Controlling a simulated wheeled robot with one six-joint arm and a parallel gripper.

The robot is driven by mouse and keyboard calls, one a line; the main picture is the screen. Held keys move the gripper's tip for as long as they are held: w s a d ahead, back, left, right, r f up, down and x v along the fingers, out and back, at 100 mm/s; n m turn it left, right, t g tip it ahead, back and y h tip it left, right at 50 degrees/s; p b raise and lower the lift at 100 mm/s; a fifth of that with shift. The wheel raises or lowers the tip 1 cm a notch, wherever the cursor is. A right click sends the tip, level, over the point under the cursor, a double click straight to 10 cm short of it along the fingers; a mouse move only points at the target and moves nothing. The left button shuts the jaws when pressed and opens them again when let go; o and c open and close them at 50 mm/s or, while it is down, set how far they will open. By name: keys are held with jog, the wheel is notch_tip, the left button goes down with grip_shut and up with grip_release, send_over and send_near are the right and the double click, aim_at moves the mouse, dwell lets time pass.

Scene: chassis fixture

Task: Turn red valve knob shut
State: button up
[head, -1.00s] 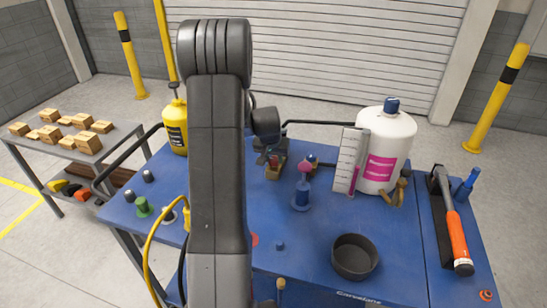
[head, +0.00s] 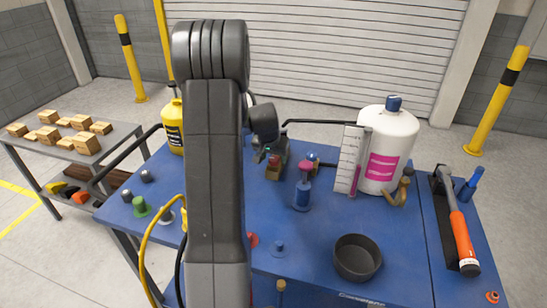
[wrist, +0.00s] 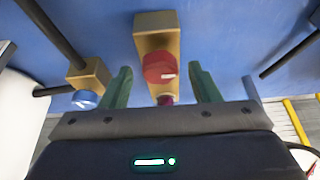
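The red valve knob (wrist: 158,68) is round with a white mark and sits on a brass block (wrist: 155,35) in the wrist view. My gripper (wrist: 160,76) has two green fingers, open, one on each side of the knob with gaps between. Nothing is held. I cannot tell whether the fingertips are level with the knob. In the head view the brass block (head: 273,172) is small, beside my gripper (head: 270,155), and my arm hides part of the bench.
A blue knob (wrist: 85,99) on another brass block is left in the wrist view. On the blue bench (head: 320,225) stand a blue post with a pink top (head: 303,185), a white bottle (head: 388,150), a black bowl (head: 357,257) and an orange-handled hammer (head: 463,240).

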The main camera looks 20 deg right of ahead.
jog(key=b+v, duration=0.2)
jog(key=v, duration=1.1)
jog(key=shift+s+r, duration=0.15)
jog(key=shift+r, duration=0.2)
jog(key=shift+f, duration=0.1)
jog(key=p+x, duration=0.2)
jog(key=x, duration=1.1)
jog(key=shift+w+f, duration=0.2)
jog(key=shift+f, duration=0.05)
